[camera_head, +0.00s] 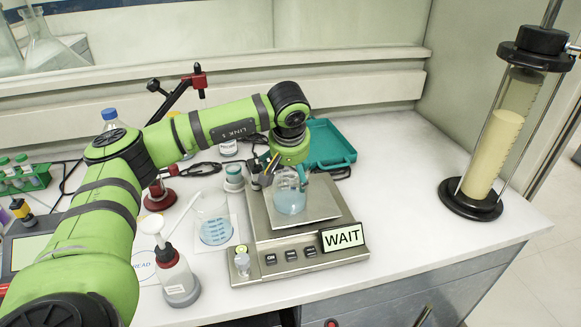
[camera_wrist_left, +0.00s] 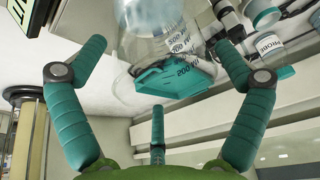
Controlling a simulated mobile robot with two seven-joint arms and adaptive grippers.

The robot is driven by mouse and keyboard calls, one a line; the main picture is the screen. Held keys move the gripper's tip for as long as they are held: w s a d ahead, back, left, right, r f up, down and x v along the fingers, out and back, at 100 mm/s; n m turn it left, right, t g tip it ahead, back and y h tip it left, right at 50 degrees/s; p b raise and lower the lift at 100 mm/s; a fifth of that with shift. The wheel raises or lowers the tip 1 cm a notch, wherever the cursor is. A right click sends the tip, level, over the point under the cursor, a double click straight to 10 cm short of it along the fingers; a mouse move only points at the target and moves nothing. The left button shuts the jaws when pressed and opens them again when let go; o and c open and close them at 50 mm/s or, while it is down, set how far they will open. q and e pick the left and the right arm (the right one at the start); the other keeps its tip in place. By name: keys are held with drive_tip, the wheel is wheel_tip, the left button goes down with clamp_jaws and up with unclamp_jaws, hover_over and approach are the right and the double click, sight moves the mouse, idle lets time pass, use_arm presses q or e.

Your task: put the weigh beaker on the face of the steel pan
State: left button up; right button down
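A clear beaker with pale blue contents (camera_head: 289,200), which I take as the weigh beaker, stands on the square steel pan (camera_head: 327,208) of the balance, and it looks upright. In the left wrist view the clear beaker (camera_wrist_left: 152,22) shows at the top between my teal fingers. My left gripper (camera_head: 285,179) is just above and around the beaker's upper part. In the wrist view its fingers (camera_wrist_left: 162,50) are spread, with gaps on both sides of the beaker. The exact contact of beaker base and pan is partly hidden. My right gripper is not in view.
A second beaker with blue contents (camera_head: 215,230) stands left of the balance, near a white-topped bottle (camera_head: 177,279). A teal case (camera_head: 330,146) lies behind. A tall cylinder (camera_head: 492,150) stands right; the counter between is clear.

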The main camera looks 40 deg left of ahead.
use_arm(q)
drive_tip(key=b+v, duration=0.2)
drive_tip(key=v, duration=1)
drive_tip(key=shift+b, duration=0.3)
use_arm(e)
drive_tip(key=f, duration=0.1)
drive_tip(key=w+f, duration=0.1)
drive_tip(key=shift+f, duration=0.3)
